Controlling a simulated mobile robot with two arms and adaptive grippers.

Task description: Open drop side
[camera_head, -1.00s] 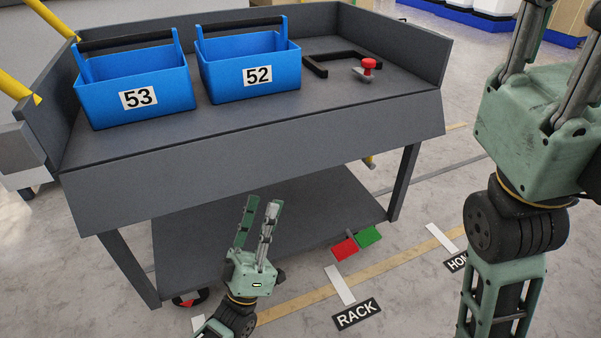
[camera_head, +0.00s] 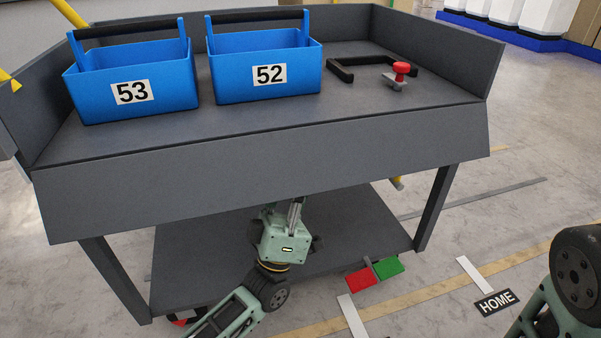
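The grey cart carries a long front side panel (camera_head: 270,168), which hangs down from the front edge of the deck (camera_head: 300,122), tilted slightly outward. My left gripper (camera_head: 284,206) is low in front of the cart, pointing up at the panel's lower edge. Its fingertips are hidden behind that edge, so I cannot tell whether they touch the panel or how far apart they are. My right gripper is out of view; only part of my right arm shows at the lower right.
Blue totes 53 (camera_head: 130,92) and 52 (camera_head: 265,75) stand on the deck beside a black bracket (camera_head: 345,68) and a red-knobbed part (camera_head: 400,70). A lower shelf (camera_head: 370,230) lies underneath. Red (camera_head: 360,281) and green (camera_head: 388,268) plates sit in front. Floor at right is mostly clear.

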